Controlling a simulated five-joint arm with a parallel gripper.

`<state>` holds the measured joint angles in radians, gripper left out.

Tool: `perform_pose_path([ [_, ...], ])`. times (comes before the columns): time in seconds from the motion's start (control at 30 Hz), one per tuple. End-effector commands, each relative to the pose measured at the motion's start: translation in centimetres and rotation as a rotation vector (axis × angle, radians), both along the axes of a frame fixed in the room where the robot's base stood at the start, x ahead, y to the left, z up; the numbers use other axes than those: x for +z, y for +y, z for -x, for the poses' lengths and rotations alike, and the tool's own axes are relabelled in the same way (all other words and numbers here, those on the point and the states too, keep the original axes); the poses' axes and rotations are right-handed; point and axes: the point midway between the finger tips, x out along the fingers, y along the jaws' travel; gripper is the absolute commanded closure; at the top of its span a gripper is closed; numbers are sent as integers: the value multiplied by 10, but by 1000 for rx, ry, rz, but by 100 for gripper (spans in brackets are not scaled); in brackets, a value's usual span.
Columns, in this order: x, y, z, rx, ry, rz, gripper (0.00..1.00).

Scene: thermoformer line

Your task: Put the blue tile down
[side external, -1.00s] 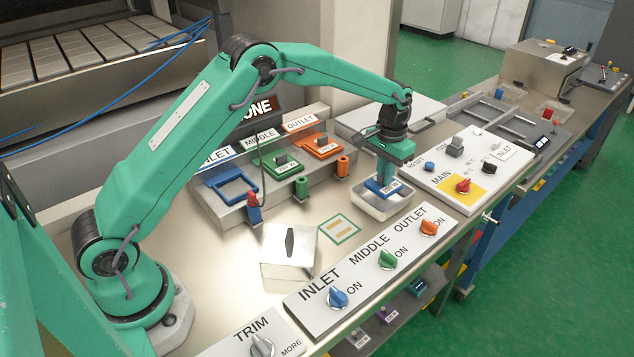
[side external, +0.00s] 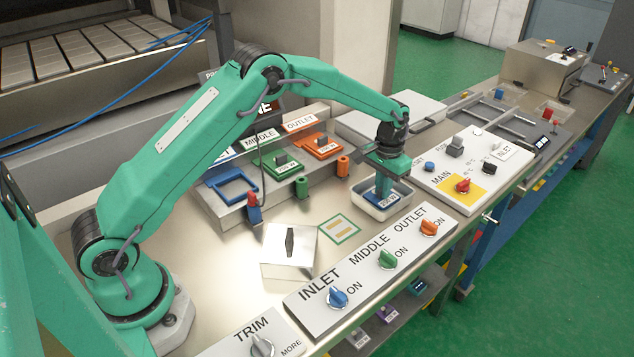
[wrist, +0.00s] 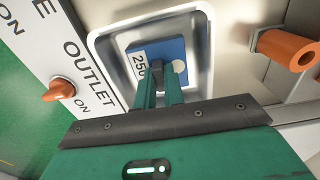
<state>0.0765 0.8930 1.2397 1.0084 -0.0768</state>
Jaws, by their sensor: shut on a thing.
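The blue tile (side external: 380,198) carries a white label and is in or just above the white tray (side external: 357,204). It also shows in the wrist view (wrist: 176,48), over the floor of the tray (wrist: 202,62). My gripper (side external: 383,187) points down into the tray from above and is shut on the tile. In the wrist view its fingers (wrist: 158,85) meet at the dark grip on the tile. I cannot tell whether the tile touches the tray floor.
A control panel with INLET, MIDDLE and OUTLET knobs (side external: 388,257) lies in front of the tray. The MAIN panel (side external: 440,165) is to its right. A stepped rack holds a blue frame (side external: 231,189), a green tile and an orange tile.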

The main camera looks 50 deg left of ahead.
Motion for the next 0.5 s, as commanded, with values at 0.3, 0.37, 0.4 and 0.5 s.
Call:
perform_pose_path([
  [0.3, -1, 0, 0, 0, 1, 0, 68],
  [0.37, -1, 0, 0, 0, 1, 0, 68],
  [0.4, -1, 0, 0, 0, 1, 0, 68],
  [0.5, 0, 0, 0, 0, 0, 0, 68],
])
